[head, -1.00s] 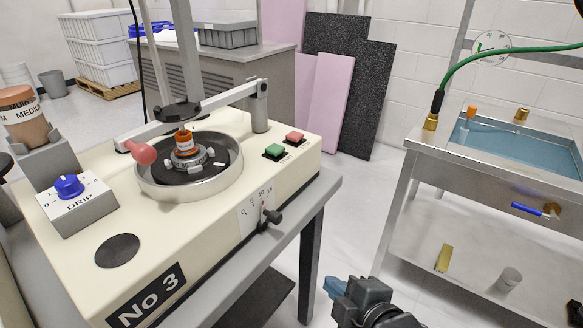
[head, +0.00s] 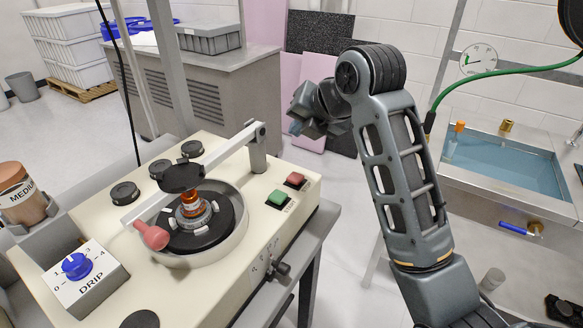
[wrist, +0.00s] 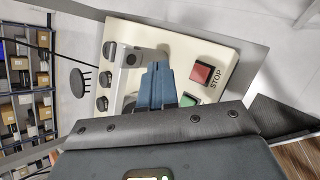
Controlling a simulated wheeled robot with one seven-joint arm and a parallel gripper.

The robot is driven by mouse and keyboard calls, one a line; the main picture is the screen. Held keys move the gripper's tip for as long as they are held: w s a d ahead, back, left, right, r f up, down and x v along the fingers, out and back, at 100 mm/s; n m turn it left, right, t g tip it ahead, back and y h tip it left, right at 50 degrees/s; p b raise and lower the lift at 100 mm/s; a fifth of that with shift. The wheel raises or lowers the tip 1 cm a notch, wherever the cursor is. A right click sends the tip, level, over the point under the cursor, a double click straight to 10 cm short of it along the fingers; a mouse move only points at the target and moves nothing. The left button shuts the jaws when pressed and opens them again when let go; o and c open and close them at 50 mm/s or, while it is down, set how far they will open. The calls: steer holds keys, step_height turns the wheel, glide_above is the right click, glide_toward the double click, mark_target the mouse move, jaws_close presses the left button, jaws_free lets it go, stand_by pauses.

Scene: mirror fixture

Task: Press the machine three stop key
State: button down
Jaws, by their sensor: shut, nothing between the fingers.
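The cream machine (head: 225,285) stands at the left in the head view. Its red stop key (head: 295,178) is on the right end of the top, beside the green key (head: 278,198). In the wrist view the red key (wrist: 202,73) sits beside the word STOP, with part of the green key (wrist: 188,100) nearer the camera. My gripper (head: 297,127) is raised in the air, above and beyond the keys in the head picture, apart from them. In the wrist view its blue fingers (wrist: 157,88) are together and empty, left of the red key.
A swing arm with a pink knob (head: 151,236) crosses the round bowl (head: 240,225) on the machine. A white box with a blue dial (head: 77,266) is at its left front. A metal sink (head: 465,195) stands at the right. Floor shows between machine and sink.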

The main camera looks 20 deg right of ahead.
steer(key=shift+f, duration=0.1)
steer(key=b, duration=0.6)
glide_above(299, 179)
step_height(299, 179, down, 7)
steer(key=shift+w+f, duration=0.1)
steer(key=shift+f+b, duration=0.3)
steer(key=shift+f, duration=0.6)
stand_by(1.2)
steer(key=shift+f, duration=0.25)
steer(key=shift+f+b, duration=0.35)
steer(key=shift+f, duration=0.15)
stand_by(1.0)
steer(key=shift+r, duration=0.15)
steer(key=shift+r+p, duration=0.75)
steer(key=shift+p, duration=0.05)
